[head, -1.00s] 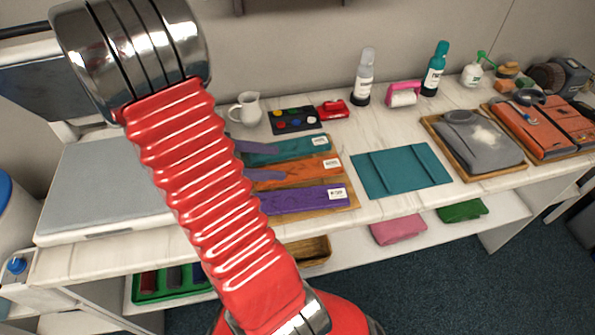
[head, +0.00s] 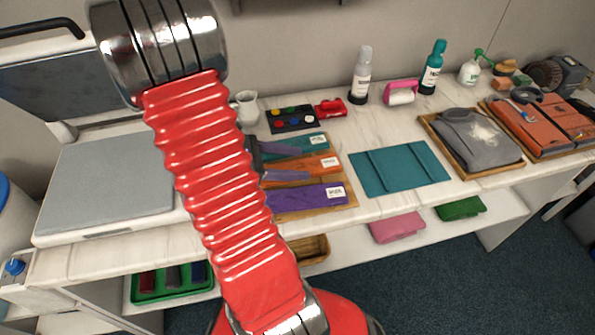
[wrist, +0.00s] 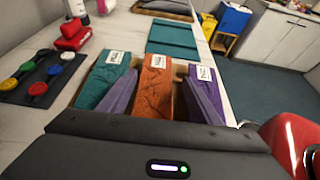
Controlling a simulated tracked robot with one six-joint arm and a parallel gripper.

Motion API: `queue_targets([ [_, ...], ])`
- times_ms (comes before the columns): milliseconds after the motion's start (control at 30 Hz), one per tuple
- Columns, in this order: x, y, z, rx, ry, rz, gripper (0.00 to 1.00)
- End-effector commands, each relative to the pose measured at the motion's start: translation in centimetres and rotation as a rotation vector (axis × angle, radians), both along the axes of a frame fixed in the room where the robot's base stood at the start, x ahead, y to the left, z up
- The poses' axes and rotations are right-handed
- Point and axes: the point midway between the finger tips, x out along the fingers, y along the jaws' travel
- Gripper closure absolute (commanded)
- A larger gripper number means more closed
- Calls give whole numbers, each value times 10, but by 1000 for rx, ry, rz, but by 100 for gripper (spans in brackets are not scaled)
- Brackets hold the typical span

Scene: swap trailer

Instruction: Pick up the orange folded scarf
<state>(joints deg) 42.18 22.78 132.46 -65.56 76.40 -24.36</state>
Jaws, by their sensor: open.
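The orange folded scarf (head: 318,163) lies in the middle of a wooden tray (head: 353,201), between a teal folded scarf (head: 312,143) and a purple one (head: 318,196). It has a white tag at its right end. It also shows in the wrist view (wrist: 157,90), tag at the far end. My gripper (wrist: 163,76) is open, with one grey-purple finger on each side of the orange scarf, along the borders with the teal and purple scarves. In the head view my gripper (head: 300,165) reaches over the tray from the left. I cannot tell how high the fingers are.
A teal folded cloth (head: 400,168) lies right of the tray. Behind stand a paint palette (head: 292,119), a red object (head: 331,108), a white jug (head: 247,108) and bottles (head: 361,76). A large grey-topped device (head: 110,185) occupies the left counter.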

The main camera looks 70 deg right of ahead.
Motion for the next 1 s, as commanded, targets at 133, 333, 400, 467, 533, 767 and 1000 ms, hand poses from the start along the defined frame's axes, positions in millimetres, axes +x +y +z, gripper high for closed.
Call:
queue_targets([
  [133,-11,-6,-6,2,0,-1,42],
  [333,-13,-8,-7,1,-1,0,42],
  [400,-13,-8,-7,1,-1,0,42],
  [467,-13,-8,-7,1,-1,0,42],
  [533,-14,-8,-7,1,-1,0,42],
  [767,-27,-17,-13,1,1,-3,42],
  [1000,-48,-32,-23,2,1,-2,42],
])
